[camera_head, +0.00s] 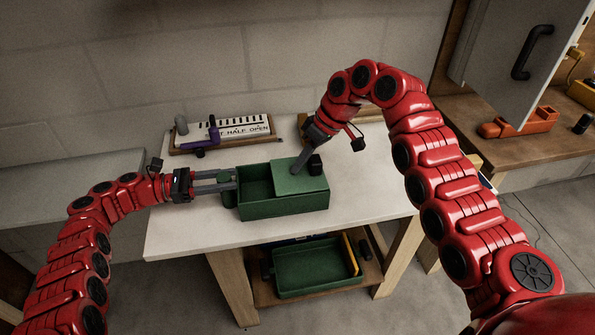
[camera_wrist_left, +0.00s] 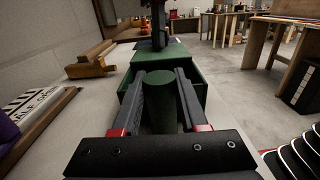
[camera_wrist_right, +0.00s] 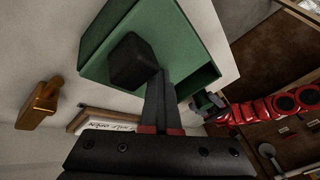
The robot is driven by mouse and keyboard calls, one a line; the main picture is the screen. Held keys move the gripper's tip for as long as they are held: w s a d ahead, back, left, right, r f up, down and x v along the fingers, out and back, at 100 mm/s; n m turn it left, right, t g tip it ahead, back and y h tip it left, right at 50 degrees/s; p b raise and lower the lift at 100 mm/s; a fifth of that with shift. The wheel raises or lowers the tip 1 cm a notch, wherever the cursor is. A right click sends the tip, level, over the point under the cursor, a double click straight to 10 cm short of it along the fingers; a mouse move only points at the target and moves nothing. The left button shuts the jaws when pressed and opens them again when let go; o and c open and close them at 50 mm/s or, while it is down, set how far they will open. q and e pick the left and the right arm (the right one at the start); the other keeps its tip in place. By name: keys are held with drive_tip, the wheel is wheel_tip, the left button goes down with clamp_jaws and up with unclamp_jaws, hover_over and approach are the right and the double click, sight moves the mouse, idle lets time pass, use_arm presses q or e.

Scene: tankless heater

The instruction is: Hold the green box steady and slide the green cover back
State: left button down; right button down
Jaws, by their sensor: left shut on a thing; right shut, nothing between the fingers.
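The green box (camera_head: 285,208) stands on the white table. Its green cover (camera_head: 290,180) lies over the right part, and the left part is open. A black knob (camera_head: 315,164) stands up from the cover. My left gripper (camera_head: 234,188) is shut on the round green handle (camera_wrist_left: 160,90) at the box's left end. My right gripper (camera_head: 297,170) is shut and empty, pointing down at the cover. Its fingertips are right beside the knob (camera_wrist_right: 132,62), on its left in the head view; I cannot tell if they touch it.
A sign board (camera_head: 240,130) with a purple clamp (camera_head: 213,132) lies at the back left of the table. A green tray (camera_head: 315,270) sits on the shelf below. The white tabletop (camera_head: 190,225) is clear at the front left.

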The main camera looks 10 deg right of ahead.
drive_tip(key=shift+a, duration=0.65)
wheel_tip(320, 180, up, 7)
idle(0.6)
drive_tip(key=f, duration=0.7)
drive_tip(key=shift+s+a, duration=0.1)
drive_tip(key=shift+a, duration=0.1)
idle(0.4)
